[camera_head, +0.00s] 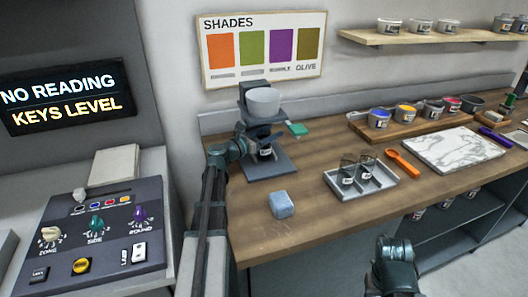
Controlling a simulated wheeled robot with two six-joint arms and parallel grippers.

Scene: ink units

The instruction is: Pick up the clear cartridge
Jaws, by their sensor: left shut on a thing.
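My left gripper (258,147) reaches in from the left to the dark stand (270,169) under a pale bowl (263,102). It is shut on a small cartridge with a white label (265,151), which looks mostly clear and dark; the fingers and stand partly hide it. Two more clear cartridges with dark parts and white labels, a left one (348,171) and a right one (367,169), stand in a grey tray (385,190). My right gripper (393,263) is low at the front, apart from everything; its fingertips cannot be made out.
A blue-grey block (281,204) lies on the wooden counter (320,218). An orange spoon (403,163) and a marble slab (455,149) lie right of the tray. Several ink tubs stand on a wooden board (398,133) behind. A control panel (98,243) is at left.

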